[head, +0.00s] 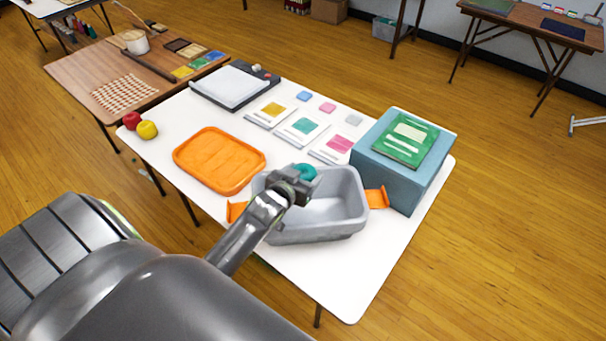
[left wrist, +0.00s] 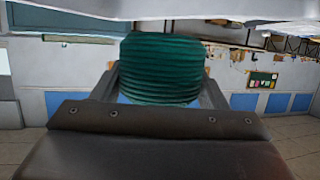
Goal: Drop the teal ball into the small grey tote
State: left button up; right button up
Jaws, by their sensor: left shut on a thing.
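The teal ball (head: 306,171) is held in my left gripper (head: 292,182), which is shut on it. In the left wrist view the ball (left wrist: 161,68) looks ribbed and sits between the fingers. The small grey tote (head: 342,207) with orange handles stands on the white table. My left gripper and the ball are over the tote's left and back part in the head view. How high they are above its rim is hard to tell. My forearm hides part of the tote's left wall. My right gripper is not in view.
An orange tray (head: 219,160) lies left of the tote. A blue box (head: 402,165) with a green book (head: 408,140) on top stands to its right. Several cards lie behind it. Red (head: 132,120) and yellow balls (head: 147,130) sit at the table's left edge.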

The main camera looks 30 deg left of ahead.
pick_arm(q)
jog(key=shift+f, duration=0.15)
jog(key=o, duration=1)
jog(key=shift+o, duration=0.2)
jog(key=b+v, duration=0.3)
jog(key=v, duration=1.4)
jog(key=shift+s, duration=0.25)
jog(key=shift+a, duration=0.1)
